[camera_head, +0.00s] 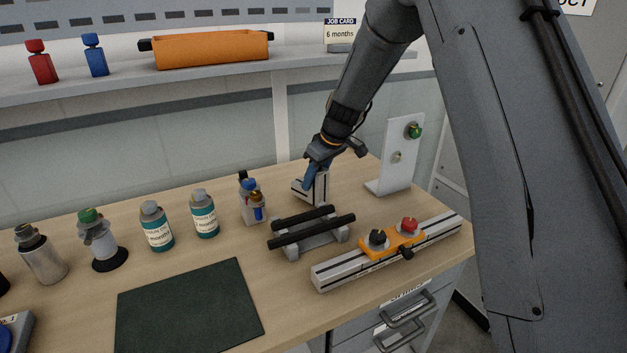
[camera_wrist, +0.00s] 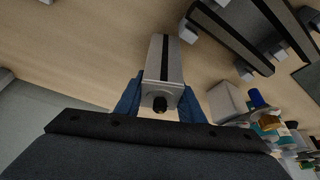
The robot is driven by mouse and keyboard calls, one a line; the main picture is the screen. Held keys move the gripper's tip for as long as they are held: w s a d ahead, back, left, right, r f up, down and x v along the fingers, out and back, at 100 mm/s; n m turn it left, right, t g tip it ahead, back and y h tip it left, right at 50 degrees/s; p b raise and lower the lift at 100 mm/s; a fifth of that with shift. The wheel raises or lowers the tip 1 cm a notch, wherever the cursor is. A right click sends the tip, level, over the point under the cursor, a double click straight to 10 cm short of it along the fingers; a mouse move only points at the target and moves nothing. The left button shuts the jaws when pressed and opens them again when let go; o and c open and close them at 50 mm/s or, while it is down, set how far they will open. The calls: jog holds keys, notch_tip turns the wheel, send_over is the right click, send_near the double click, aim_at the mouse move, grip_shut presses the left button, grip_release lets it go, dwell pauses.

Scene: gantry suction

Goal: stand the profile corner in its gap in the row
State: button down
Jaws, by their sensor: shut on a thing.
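The profile corner (camera_head: 322,188) is a light grey L-shaped piece with dark slots. In the head view it is at the back of the bench, between the small bottle group and the white panel stand. My gripper (camera_head: 312,176) is above it with blue fingers shut on its upper part. In the wrist view the profile corner (camera_wrist: 164,58) lies between the two blue fingers of my gripper (camera_wrist: 160,95), with a dark round end facing the camera. It looks upright and at or just above the bench top; I cannot tell whether it touches.
The bottle group (camera_head: 253,203) stands to the left, the panel stand (camera_head: 397,160) to the right. A black-barred cradle (camera_head: 312,232) and a rail with orange carriage (camera_head: 340,269) lie in front. Teal-labelled bottles (camera_head: 204,215) continue leftward. A dark mat (camera_head: 190,308) lies at the front.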

jog(key=shift+f, duration=0.5)
jog(key=shift+f, duration=0.1)
jog(key=c, duration=1.2)
grip_release()
jog(key=shift+f, duration=0.1)
jog(key=shift+s+r, duration=0.1)
jog(key=shift+r, duration=0.45)
jog(key=b+v, duration=0.3)
jog(key=v, duration=0.8)
jog(key=shift+s+d, duration=0.1)
